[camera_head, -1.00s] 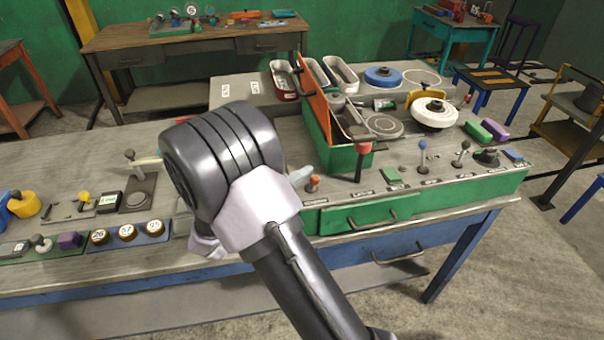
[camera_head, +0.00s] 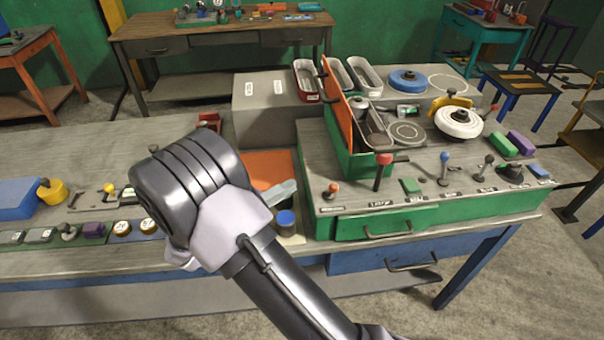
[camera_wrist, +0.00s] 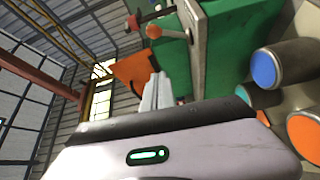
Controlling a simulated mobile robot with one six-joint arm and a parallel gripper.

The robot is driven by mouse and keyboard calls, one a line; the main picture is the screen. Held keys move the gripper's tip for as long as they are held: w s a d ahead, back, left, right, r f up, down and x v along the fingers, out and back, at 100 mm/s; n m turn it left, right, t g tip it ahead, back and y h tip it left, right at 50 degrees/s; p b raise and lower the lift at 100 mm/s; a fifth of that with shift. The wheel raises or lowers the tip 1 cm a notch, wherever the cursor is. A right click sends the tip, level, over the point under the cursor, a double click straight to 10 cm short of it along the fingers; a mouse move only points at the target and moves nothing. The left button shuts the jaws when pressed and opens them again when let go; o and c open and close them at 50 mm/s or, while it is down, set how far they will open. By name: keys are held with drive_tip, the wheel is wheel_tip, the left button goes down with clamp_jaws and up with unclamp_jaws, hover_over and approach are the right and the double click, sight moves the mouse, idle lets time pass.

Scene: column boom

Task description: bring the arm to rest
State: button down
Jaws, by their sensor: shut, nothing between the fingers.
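My gripper (camera_head: 280,193) shows only in part in the head view, as pale fingers beyond my dark, bulky arm joint. It is over the bench, left of the green console (camera_head: 325,225). In the wrist view the fingers (camera_wrist: 156,92) are together with nothing between them. My arm is bent, reaching up from the lower right over the bench's front edge. Most of the wrist is hidden behind the joint.
A blue-topped cylinder (camera_head: 286,222) and an orange panel (camera_head: 262,165) lie close to my gripper. Console levers, including a red-knobbed one (camera_head: 383,160), stand to the right. A grey box (camera_head: 265,110) is behind. Bare bench top (camera_head: 70,150) lies left.

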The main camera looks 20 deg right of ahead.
drive_tip(key=shift+s+a+f, duration=0.1)
drive_tip(key=shift+a, duration=0.35)
drive_tip(key=shift+s, duration=0.1)
drive_tip(key=s+d+r+m+g+y, duration=0.2)
drive_tip(key=s+d+r+g+y, duration=0.15)
drive_tip(key=s, duration=0.45)
drive_tip(key=s+d+r+m+g+y, duration=0.25)
drive_tip(key=s+y, duration=0.25)
drive_tip(key=s, duration=0.3)
drive_tip(key=s+a+r+m+t+y+b, duration=0.1)
drive_tip(key=s+a+r+t+y, duration=0.1)
drive_tip(key=a+y, duration=0.3)
drive_tip(key=s+a+r+m+t+y, duration=0.1)
drive_tip(key=s+a+t+y, duration=0.3)
drive_tip(key=a, duration=0.4)
drive_tip(key=shift+r+t+y+b, duration=0.35)
drive_tip(key=shift+r+t+y, duration=0.35)
drive_tip(key=shift+y, duration=0.55)
